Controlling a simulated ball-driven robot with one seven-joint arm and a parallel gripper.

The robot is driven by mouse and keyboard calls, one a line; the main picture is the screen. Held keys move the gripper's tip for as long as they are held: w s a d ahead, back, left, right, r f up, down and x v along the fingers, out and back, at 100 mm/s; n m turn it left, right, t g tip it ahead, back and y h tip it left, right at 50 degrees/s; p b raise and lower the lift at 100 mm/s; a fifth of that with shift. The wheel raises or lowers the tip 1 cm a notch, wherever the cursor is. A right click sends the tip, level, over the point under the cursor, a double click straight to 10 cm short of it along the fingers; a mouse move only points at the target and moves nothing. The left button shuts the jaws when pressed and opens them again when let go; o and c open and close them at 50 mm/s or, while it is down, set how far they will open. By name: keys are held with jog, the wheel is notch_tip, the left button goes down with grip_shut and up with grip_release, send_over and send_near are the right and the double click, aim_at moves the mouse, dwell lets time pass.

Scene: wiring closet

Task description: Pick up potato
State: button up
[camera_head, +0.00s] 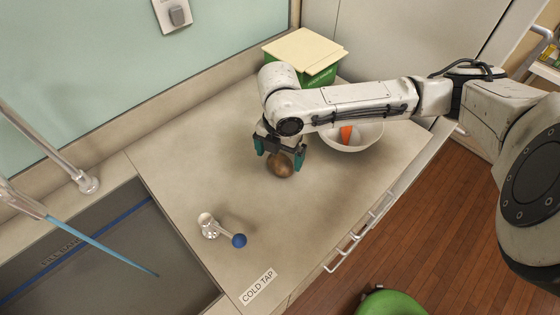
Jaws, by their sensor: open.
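The potato (280,164) is a brown, rounded lump on the beige counter. My gripper (279,160) points down over it with teal fingers apart. One finger stands to the left of the potato and the other to its right. The upper part of the potato is partly hidden by the gripper. I cannot tell whether the fingers touch it.
A white bowl (368,142) with an orange item stands right of my gripper, partly behind my arm. A green box (322,76) with yellowish sheets is behind. A blue-knobbed tap (238,240) and a sink (75,250) are front left. The counter between tap and potato is clear.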

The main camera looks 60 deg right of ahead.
jog(key=shift+f, duration=1.45)
jog(key=shift+d, duration=0.1)
jog(key=shift+c, duration=0.2)
jog(key=c, duration=0.9)
